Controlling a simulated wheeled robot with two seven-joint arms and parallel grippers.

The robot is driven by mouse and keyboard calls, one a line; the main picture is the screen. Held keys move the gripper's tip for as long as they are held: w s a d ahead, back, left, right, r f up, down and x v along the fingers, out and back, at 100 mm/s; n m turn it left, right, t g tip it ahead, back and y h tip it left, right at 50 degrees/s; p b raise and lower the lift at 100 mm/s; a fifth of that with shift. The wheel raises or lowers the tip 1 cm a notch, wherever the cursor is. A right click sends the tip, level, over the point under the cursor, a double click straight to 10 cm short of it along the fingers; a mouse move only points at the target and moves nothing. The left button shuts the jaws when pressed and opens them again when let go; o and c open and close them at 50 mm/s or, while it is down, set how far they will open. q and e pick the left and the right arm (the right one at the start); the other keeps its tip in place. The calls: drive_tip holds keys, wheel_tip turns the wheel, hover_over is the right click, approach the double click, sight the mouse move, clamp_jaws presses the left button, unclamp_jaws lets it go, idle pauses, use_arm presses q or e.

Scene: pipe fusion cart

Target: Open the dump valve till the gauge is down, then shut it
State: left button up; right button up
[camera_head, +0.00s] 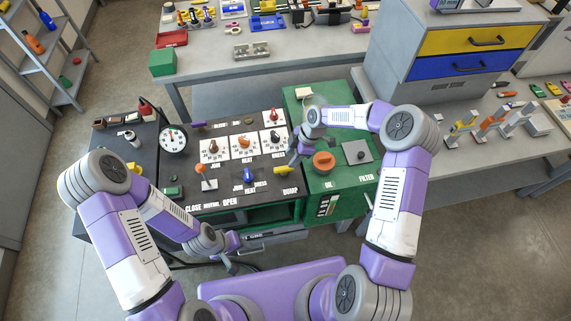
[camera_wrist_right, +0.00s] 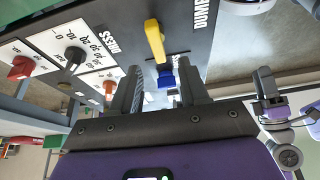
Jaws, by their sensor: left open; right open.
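The yellow dump valve handle (camera_head: 283,170) sits on the dark panel above the DUMP lettering. In the right wrist view the yellow handle (camera_wrist_right: 155,40) lies beyond the fingertips, roughly in line with the gap between them. My right gripper (camera_head: 294,160) is open and empty, close to the handle, and its fingers (camera_wrist_right: 158,78) do not enclose it. The round white gauge (camera_head: 173,139) stands at the panel's upper left; its reading is too small to tell. My left gripper (camera_head: 231,254) is low in front of the cart, away from the controls.
A blue selector (camera_head: 248,175), a lever (camera_head: 205,178) and several dials (camera_head: 243,146) crowd the panel. An orange oil cap (camera_head: 323,161) sits on the green unit (camera_head: 350,193) just right of the valve. A workbench (camera_head: 235,62) stands behind.

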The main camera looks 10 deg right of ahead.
sight(284, 168)
drive_tip(key=shift+w+d, duration=0.1)
drive_tip(key=shift+w, duration=0.1)
drive_tip(key=x, duration=0.7)
drive_tip(key=shift+f, duration=0.1)
clamp_jaws()
